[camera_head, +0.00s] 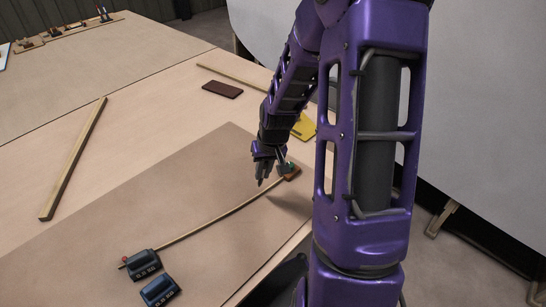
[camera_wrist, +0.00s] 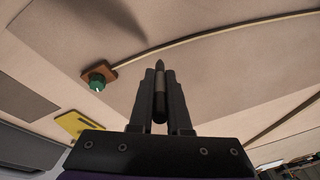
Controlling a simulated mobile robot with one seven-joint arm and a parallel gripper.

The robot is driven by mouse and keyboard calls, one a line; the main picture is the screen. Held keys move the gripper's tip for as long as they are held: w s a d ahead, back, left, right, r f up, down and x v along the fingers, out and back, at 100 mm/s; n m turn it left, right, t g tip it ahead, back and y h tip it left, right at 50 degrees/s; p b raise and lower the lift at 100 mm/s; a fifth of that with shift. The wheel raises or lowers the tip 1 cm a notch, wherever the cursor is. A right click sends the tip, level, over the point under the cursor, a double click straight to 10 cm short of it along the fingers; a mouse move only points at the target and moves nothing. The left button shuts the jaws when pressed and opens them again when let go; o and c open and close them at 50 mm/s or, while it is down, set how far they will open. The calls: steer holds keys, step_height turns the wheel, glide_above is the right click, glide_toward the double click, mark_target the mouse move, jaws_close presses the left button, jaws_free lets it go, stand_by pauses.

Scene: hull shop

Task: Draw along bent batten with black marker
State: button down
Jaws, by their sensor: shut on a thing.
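My gripper (camera_head: 264,168) is shut on a dark marker (camera_wrist: 160,95), which stands between the fingers with its tip pointing away from the wrist. The thin wooden batten (camera_head: 213,222) lies in a bent curve on the brown sheet (camera_head: 130,215); it also shows in the wrist view (camera_wrist: 220,37). Its far end meets a brown block with a green knob (camera_head: 291,171), seen too in the wrist view (camera_wrist: 97,79). Its near end lies by a dark weight (camera_head: 141,264) and a red ball (camera_head: 124,260). The marker tip is near the batten's far end; I cannot tell whether it touches the sheet.
A second dark weight (camera_head: 160,291) sits beside the first. A straight wooden strip (camera_head: 74,160) lies at left, another (camera_head: 228,74) at the back. A dark red block (camera_head: 222,89) and a yellow item (camera_head: 304,127) lie behind my gripper. The sheet's middle is clear.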

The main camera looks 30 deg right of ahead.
steer(key=d, duration=0.3)
steer(key=b, duration=0.4)
glide_above(267, 203)
steer(key=w+d, duration=0.1)
steer(key=d, duration=0.2)
steer(key=shift+m+t, duration=0.4)
steer(key=shift+f, duration=2.25)
steer(key=shift+f, duration=0.35)
steer(key=shift+a, duration=0.15)
steer(key=shift+s+a+b, duration=0.25)
steer(key=shift+a+b, duration=0.05)
steer(key=shift+a, duration=0.25)
steer(key=shift+s+a, duration=0.15)
steer(key=shift+a, duration=0.5)
